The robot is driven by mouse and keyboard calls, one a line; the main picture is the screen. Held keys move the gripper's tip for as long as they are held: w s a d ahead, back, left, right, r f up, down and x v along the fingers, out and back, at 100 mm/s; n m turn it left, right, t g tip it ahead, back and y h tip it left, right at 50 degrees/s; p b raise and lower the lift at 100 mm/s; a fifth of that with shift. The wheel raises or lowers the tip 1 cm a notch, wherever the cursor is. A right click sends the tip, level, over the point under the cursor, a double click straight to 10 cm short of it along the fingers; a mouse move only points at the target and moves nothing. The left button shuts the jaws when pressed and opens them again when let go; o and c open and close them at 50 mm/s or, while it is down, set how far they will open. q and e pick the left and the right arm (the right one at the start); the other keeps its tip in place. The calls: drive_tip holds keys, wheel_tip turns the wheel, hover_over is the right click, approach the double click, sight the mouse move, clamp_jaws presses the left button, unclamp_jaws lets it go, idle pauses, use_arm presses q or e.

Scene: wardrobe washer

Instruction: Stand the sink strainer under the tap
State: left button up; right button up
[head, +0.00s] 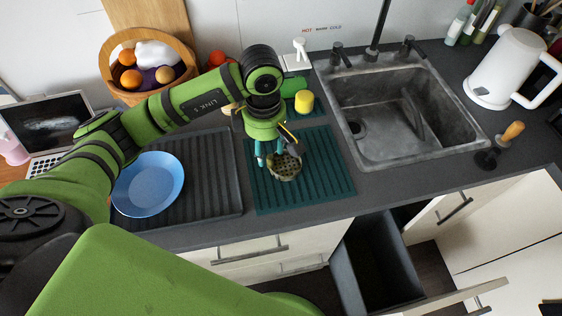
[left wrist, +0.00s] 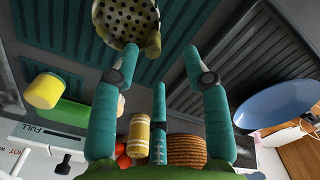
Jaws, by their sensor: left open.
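The sink strainer (head: 286,167), a round olive-brown perforated bowl, is on the teal ribbed mat (head: 325,180) left of the sink. My left gripper (head: 270,160) is open just at its left side, fingers pointing down. In the left wrist view the strainer (left wrist: 125,18) is at the top, close to one fingertip of the open gripper (left wrist: 160,50); I cannot tell whether they touch. The strainer is not between the fingers there. The black tap (head: 377,28) rises behind the grey sink (head: 355,150). My right gripper is not in view.
A blue plate (head: 148,184) lies on a dark ribbed rack (head: 228,205). A yellow cylinder (head: 304,101) stands behind the mat. A white kettle (head: 508,68) and a wooden-handled tool (head: 499,145) are right of the sink. A curved dark piece (head: 412,112) is in the basin. A drawer (head: 375,265) is open below.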

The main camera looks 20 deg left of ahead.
sight(271, 155)
use_arm(q)
drive_tip(key=f+p, duration=0.1)
drive_tip(key=f, duration=0.1)
drive_tip(key=f+p, duration=0.1)
drive_tip(key=f, duration=0.1)
drive_tip(key=f+p, duration=0.1)
drive_tip(key=f, duration=0.1)
drive_tip(key=shift+w+d+p, duration=0.3)
drive_tip(key=shift+w, duration=0.05)
drive_tip(key=shift+f, duration=0.3)
clamp_jaws()
